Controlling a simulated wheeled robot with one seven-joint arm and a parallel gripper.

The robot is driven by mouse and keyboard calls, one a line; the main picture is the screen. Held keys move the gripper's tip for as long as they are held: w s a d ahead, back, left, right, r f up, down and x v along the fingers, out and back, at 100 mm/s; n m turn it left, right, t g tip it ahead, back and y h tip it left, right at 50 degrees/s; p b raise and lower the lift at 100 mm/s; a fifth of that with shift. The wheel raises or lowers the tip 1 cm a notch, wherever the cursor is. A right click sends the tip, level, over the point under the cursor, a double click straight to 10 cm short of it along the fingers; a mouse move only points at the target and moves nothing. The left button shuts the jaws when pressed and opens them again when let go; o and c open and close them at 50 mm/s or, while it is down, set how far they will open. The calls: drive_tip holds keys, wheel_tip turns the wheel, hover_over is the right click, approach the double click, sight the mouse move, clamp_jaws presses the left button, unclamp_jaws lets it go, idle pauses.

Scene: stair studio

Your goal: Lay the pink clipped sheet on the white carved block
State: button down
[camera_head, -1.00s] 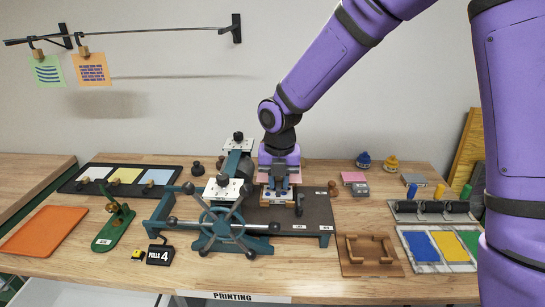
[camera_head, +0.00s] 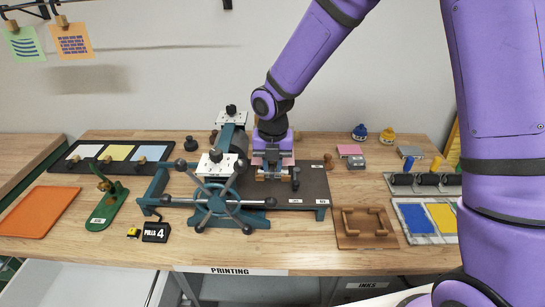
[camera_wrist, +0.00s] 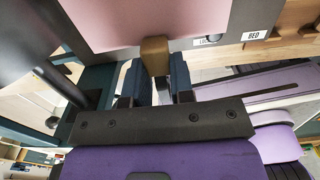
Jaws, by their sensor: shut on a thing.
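My gripper (camera_head: 272,168) is over the dark bed (camera_head: 315,183) of the teal press, just right of the roller. In the wrist view my gripper's fingers (camera_wrist: 155,82) are shut on the tan wooden clip (camera_wrist: 154,50) of the pink sheet (camera_wrist: 150,18). The sheet lies out flat beyond the clip, above the dark bed. In the head view only a small pink part of the sheet (camera_head: 288,161) shows behind my gripper. I cannot make out the white carved block; my gripper and the sheet may hide it. I cannot tell whether the sheet touches anything.
The press's spoked wheel (camera_head: 216,203) stands front left of my gripper. A brown board with handles (camera_head: 365,228), ink rollers (camera_head: 425,183) and an ink slab (camera_head: 413,220) are to the right. A black tray with clipped sheets (camera_head: 85,166) is at the back left.

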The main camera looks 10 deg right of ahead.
drive_tip(key=shift+f, duration=2.45)
idle(0.5)
drive_tip(key=c, duration=0.9)
unclamp_jaws()
drive_tip(key=shift+r, duration=3.95)
